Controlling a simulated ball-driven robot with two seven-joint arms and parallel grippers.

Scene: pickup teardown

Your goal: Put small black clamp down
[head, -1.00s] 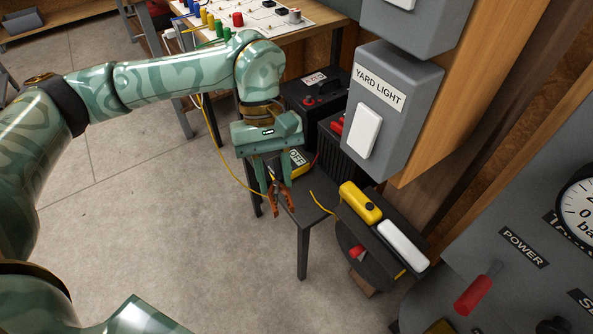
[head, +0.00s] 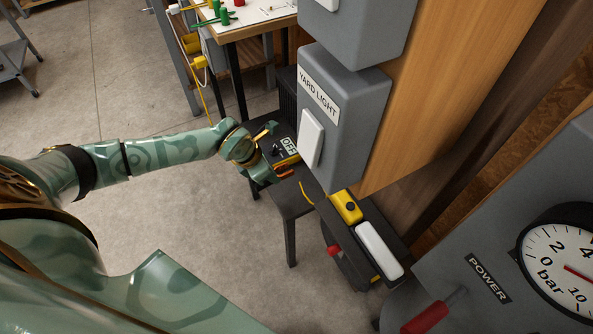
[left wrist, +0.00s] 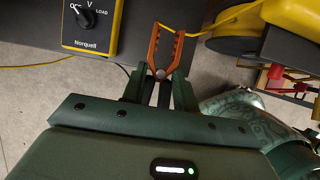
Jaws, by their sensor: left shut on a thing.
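A small clamp (left wrist: 164,50) with orange-brown jaws and dark handles is held between the fingertips of my left gripper (left wrist: 163,82). Its jaws point away from the gripper, over the dark top of the small stand (left wrist: 210,52). In the head view the clamp (head: 284,171) shows as a bit of orange by the stand's near edge, beside a yellow-and-black meter (head: 286,158). My left gripper (head: 268,176) is partly hidden by its own wrist there. I cannot tell whether the clamp touches the stand. My right gripper is not in view.
The meter (left wrist: 90,28) is left of the clamp in the wrist view. A yellow cable (head: 306,193) lies on the stand's right side. A grey YARD LIGHT switch box (head: 343,110) overhangs the stand. Open concrete floor (head: 180,215) lies to the left.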

